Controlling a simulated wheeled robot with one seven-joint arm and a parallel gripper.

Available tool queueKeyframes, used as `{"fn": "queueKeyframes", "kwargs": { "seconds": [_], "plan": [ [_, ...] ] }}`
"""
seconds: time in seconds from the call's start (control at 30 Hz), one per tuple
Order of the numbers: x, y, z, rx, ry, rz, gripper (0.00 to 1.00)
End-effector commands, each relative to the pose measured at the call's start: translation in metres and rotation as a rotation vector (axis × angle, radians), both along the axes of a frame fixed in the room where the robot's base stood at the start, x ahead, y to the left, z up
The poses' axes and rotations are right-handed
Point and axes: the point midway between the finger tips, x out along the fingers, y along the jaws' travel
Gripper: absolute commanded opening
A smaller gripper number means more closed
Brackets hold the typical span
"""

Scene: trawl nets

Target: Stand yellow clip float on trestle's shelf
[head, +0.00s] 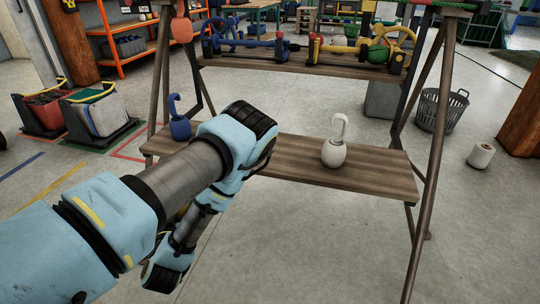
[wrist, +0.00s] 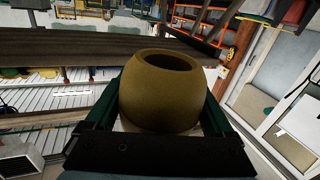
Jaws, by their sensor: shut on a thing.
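My gripper (wrist: 158,112) shows in the wrist view, its dark green fingers closed on both sides of a round, dull yellow body with a round hole in its end, taken as the yellow clip float (wrist: 158,108). No hook shows on it there. In the head view my arm hides most of the gripper and float. The trestle's wooden lower shelf (head: 375,182) is behind and right of my arm. On it stand a white clip float (head: 334,154), upright near the middle, and a blue clip float (head: 180,127) at the left end.
A wooden upper shelf (head: 290,66) carries blue, red and yellow fittings. An orange-red float (head: 181,29) hangs at the trestle's upper left. The trestle's right leg (head: 428,165) stands in front. Shelf boards between the two standing floats and right of the white one are bare.

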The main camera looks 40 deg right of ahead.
Motion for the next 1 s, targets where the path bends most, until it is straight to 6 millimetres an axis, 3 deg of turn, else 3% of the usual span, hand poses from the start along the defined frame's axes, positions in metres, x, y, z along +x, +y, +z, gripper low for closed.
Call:
{"fn": "queueKeyframes", "kwargs": {
  "seconds": [0.1,0.33,0.93,1.0],
  "plan": [
    [-0.010,-0.026,0.003,-0.003,-0.002,-0.073,0.29],
    [-0.027,-0.066,0.016,-0.003,-0.001,-0.193,0.29],
    [-0.049,-0.106,0.039,-0.006,-0.001,-0.329,0.29],
    [-0.059,-0.120,0.045,-0.007,-0.003,-0.376,0.29]
  ]
}}
